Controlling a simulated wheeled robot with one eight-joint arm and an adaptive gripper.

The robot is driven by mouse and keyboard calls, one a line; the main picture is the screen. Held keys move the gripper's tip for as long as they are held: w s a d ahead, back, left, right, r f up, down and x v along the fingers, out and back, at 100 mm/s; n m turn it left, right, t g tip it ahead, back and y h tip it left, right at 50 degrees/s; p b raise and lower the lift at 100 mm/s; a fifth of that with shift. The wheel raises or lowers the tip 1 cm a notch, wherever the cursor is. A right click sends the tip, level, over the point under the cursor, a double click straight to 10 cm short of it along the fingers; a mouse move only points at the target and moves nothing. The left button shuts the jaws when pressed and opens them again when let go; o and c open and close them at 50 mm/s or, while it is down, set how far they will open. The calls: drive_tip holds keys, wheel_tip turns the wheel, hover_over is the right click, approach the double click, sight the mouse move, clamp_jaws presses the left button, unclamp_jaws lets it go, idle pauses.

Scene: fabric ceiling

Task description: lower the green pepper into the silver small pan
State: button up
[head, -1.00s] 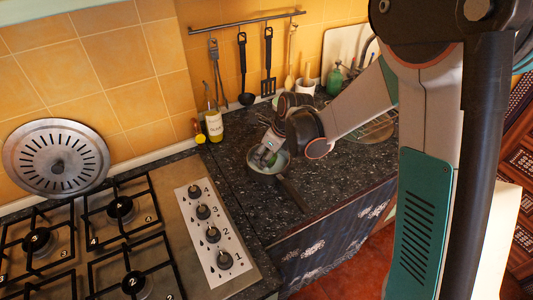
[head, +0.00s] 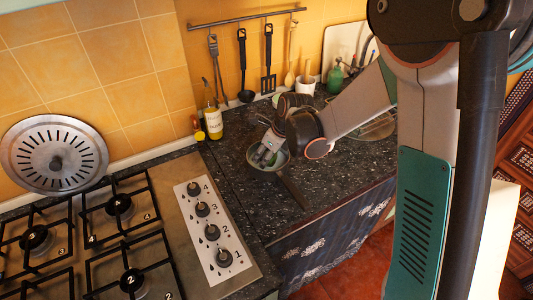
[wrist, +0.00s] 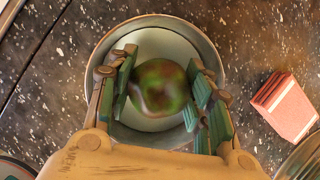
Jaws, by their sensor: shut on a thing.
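The green pepper (wrist: 158,88), glossy with reddish-brown patches, sits between the green-padded fingers of my gripper (wrist: 161,62) in the wrist view. My gripper is shut on it. The silver small pan (wrist: 99,58) is round and pale inside, and its rim surrounds the pepper and fingers from above. I cannot tell whether the pepper touches the pan's bottom. In the head view, my gripper (head: 265,154) points down at the small pan (head: 284,165) on the dark counter, its handle towards the front right. The pepper is hard to make out there.
A pink block (wrist: 287,105) lies right of the pan in the wrist view. A gas hob (head: 150,220) is at the left, with a round perforated metal lid (head: 30,160) against the tiles. A labelled bottle (head: 213,122) stands behind the pan. Dark counter is clear around the handle.

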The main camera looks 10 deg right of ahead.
drive_tip(key=shift+f+b, duration=0.6)
drive_tip(key=shift+f, duration=0.15)
idle(0.3)
drive_tip(key=o, duration=1.2)
drive_tip(key=v, duration=1.2)
drive_tip(key=s+d+r+n+t+h, duration=0.1)
drive_tip(key=s+d+r+n, duration=0.1)
drive_tip(key=s+n, duration=0.5)
drive_tip(key=s+d+r+n+t+h, duration=0.1)
drive_tip(key=s+d+r+n, duration=0.2)
drive_tip(key=s+n, duration=0.4)
drive_tip(key=s+d+r+n+t+h, duration=0.1)
drive_tip(key=s+d+r+n, duration=0.2)
drive_tip(key=s+d+n, duration=0.2)
drive_tip(key=shift+s+n+t, duration=0.15)
drive_tip(key=shift+s+n, duration=0.4)
drive_tip(key=shift+n, duration=0.6)
drive_tip(key=shift+s+n+t, duration=0.1)
drive_tip(key=shift+s+n, duration=0.45)
drive_tip(key=shift+n, duration=0.65)
drive_tip(key=shift+s+n+t, duration=0.15)
drive_tip(key=shift+s+n, duration=0.35)
drive_tip(key=shift+n, duration=0.65)
